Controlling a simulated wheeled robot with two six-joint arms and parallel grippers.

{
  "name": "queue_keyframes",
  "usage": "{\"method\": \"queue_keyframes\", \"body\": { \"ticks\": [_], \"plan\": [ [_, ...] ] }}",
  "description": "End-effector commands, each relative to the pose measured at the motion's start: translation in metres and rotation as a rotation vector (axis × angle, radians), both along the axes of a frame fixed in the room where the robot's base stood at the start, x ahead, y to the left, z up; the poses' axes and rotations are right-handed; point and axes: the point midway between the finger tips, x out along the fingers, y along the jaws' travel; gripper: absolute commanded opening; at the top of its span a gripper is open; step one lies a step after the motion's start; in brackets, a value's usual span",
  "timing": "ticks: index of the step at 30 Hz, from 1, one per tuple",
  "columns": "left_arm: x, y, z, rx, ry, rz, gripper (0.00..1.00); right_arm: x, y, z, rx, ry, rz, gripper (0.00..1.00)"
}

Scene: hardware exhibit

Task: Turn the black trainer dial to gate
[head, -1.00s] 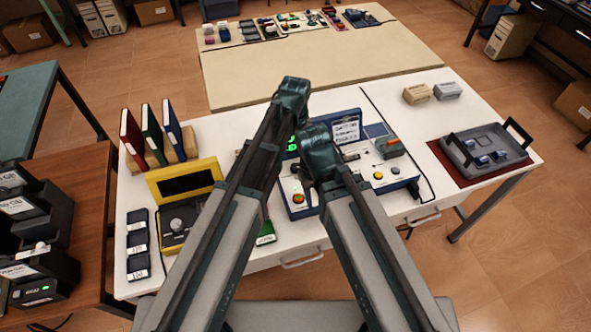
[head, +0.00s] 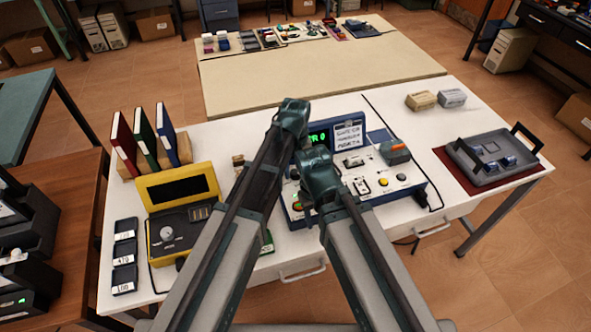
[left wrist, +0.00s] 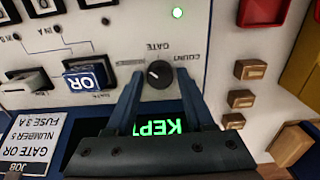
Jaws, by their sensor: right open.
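The blue-and-white trainer (head: 410,192) stands on the white table, partly hidden behind my arms. In the left wrist view its black dial (left wrist: 159,74) has a white mark pointing up and left, with GATE and COUNT printed upside down above it. My left gripper (left wrist: 160,84) is open, one finger on each side of the dial, with small gaps showing. In the head view my left gripper (head: 292,115) hides the dial. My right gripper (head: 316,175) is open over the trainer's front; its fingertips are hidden.
A blue OR block (left wrist: 86,76) sits in the panel near a job card (left wrist: 35,140). A yellow meter (head: 155,192), upright books (head: 143,140) and black bins (head: 124,252) stand left. A grey tray (head: 461,160) lies right.

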Motion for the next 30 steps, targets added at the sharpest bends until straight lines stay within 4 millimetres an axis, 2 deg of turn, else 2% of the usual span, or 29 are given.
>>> {"method": "queue_keyframes", "body": {
  "ticks": [1, 8, 9, 20, 30],
  "plan": [
    [0.0000, 0.0000, 0.0000, 0.000, 0.000, 0.000, 0.43, 0.0000, 0.0000, 0.0000, 0.000, 0.000, 0.000, 0.50],
    [0.0000, 0.0000, -0.0001, 0.000, 0.000, 0.000, 0.01, 0.0000, 0.0000, -0.0001, 0.000, 0.000, 0.000, 0.50],
    [0.0000, 0.0000, -0.0001, 0.000, 0.000, 0.000, 0.00, 0.0000, 0.0000, -0.0001, 0.000, 0.000, 0.000, 0.50],
    [0.0000, 0.0000, -0.0002, 0.000, 0.001, -0.058, 0.00, 0.0000, 0.0000, -0.0002, 0.000, 0.000, 0.000, 0.50],
    [-0.0003, 0.0000, -0.0004, 0.000, 0.002, -0.313, 0.00, 0.0000, 0.0000, -0.0004, 0.000, 0.000, 0.000, 0.50]
  ]
}}
